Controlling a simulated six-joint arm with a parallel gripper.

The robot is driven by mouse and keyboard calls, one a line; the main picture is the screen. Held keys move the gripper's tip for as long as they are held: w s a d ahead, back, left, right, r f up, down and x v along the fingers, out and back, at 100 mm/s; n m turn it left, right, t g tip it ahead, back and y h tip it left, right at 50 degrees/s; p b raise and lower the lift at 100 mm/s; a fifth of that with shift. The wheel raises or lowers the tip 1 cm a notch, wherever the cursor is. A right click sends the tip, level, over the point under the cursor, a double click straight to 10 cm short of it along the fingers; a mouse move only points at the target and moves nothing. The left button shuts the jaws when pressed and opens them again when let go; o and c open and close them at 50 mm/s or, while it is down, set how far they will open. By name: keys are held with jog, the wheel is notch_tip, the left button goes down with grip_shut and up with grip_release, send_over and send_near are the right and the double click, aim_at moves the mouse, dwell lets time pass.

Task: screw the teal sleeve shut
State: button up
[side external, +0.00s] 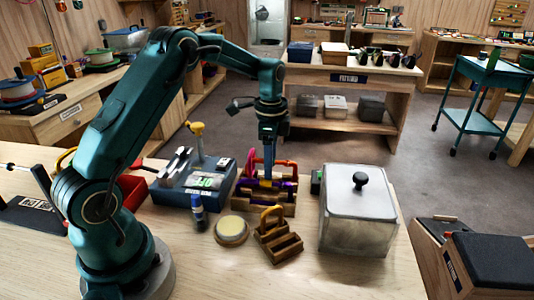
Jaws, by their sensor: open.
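A wooden rack (268,208) stands on the workbench near its middle, with purple (284,186), pink and red gear in it. My gripper (268,177) points down over this rack, with its fingertips low among the gear. The gripper is open; its fingertips are small in this view, and I cannot tell whether they touch anything.
A clear-sided bin (357,228) with a black-knobbed lid stands right of the rack. A blue case (190,185) is to the left. A small blue bottle (199,214) and a round tin (231,231) stand in front.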

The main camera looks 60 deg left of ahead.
jog(key=shift+w+a, duration=0.4)
jog(key=shift+a, duration=0.05)
jog(key=shift+r, duration=0.2)
jog(key=shift+r, duration=1.25)
jog(key=shift+d, duration=0.1)
jog(key=shift+s+d, duration=0.5)
jog(key=shift+s, duration=0.05)
